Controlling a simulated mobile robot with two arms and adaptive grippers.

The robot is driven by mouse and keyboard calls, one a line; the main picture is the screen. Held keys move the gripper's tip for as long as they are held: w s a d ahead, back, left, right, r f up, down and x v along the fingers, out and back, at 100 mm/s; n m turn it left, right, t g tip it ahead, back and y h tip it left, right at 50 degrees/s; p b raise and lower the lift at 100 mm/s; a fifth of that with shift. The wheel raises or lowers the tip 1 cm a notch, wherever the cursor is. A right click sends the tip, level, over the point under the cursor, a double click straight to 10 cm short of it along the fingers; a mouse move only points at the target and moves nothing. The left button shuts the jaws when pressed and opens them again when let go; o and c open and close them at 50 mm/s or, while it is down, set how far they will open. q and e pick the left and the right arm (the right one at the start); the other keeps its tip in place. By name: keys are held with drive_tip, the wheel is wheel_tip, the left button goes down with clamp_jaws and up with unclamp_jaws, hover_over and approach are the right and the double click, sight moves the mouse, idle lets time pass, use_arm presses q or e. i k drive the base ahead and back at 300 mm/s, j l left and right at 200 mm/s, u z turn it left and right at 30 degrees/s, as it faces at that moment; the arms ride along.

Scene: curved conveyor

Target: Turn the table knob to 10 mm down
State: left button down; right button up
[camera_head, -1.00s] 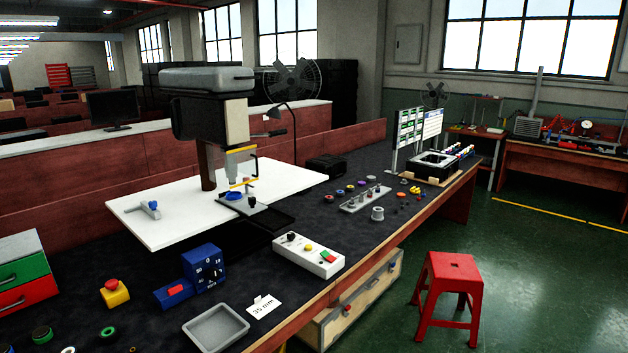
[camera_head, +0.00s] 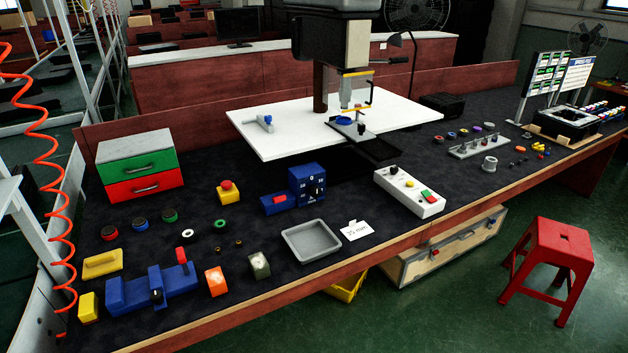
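A drill-press-like machine (camera_head: 345,45) stands behind a white table plate (camera_head: 270,107). A blue box (camera_head: 309,172) near the middle of the bench carries a dark dial with white marks around it. The marks are too small to read surely, and so is the dial's setting. A white control box (camera_head: 420,204) to its right has a small black knob (camera_head: 394,170), a yellow button (camera_head: 409,184) and a red and green switch (camera_head: 429,196). I cannot tell which of the two knobs is the table knob. Neither of my grippers is in view.
A grey tray (camera_head: 312,258) and a "35 mm" card (camera_head: 356,230) lie near the front edge. A yellow box with a red button (camera_head: 228,192), a blue fixture (camera_head: 150,289) and red-green drawers (camera_head: 141,186) are at left. A red stool (camera_head: 549,254) stands on the floor at right.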

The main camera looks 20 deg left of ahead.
sight(315, 191)
drive_tip(key=i+l+u, duration=0.2)
drive_tip(key=i+u, duration=0.15)
drive_tip(key=i, duration=0.15)
drive_tip(key=i+l+u, duration=0.65)
drive_tip(key=i+l, duration=0.1)
drive_tip(key=i, duration=0.15)
